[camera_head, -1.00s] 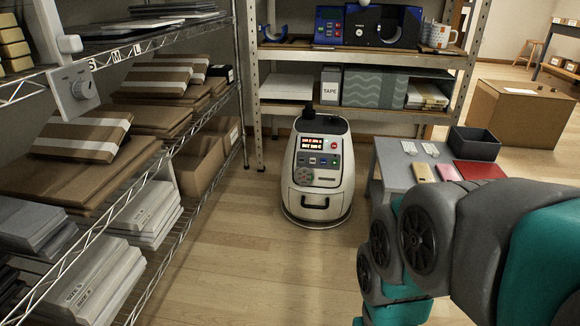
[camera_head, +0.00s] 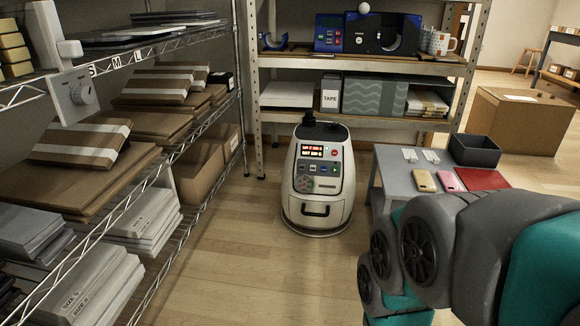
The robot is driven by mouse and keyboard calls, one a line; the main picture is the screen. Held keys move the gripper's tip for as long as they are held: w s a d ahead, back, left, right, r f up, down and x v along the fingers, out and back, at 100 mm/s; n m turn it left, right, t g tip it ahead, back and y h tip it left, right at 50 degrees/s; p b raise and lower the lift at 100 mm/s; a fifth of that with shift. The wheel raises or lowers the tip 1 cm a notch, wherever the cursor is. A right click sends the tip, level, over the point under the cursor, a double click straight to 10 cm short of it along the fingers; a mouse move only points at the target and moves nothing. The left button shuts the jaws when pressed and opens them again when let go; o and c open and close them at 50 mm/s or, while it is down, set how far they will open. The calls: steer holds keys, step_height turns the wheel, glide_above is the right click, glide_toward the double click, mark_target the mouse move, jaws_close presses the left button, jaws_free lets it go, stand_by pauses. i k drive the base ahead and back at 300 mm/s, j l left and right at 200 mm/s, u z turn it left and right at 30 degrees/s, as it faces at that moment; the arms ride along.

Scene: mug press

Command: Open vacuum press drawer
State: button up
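The vacuum press (camera_head: 318,176) is a cream, rounded floor unit with a dark top, a red-lit display and coloured buttons. It stands on the wood floor in the middle of the view. Low on its front is a drawer with a dark handle (camera_head: 316,210), and the drawer looks closed. My arm shows at the lower right as grey and teal links. My gripper is outside the frame, so its state is hidden.
A wire rack (camera_head: 180,245) with cardboard and boxes lines the left. A metal shelf (camera_head: 400,64) with a blue mug press (camera_head: 382,34) and a patterned mug stands behind. A grey table (camera_head: 393,178) with phone cases is at the right. Floor in front of the unit is clear.

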mark_target(304, 213)
steer(key=i+j+z, duration=0.2)
steer(key=z, duration=0.15)
steer(key=i+j+z, duration=0.15)
steer(key=j+z, duration=0.15)
steer(key=i+j+z, duration=0.1)
steer(key=j+z, duration=0.25)
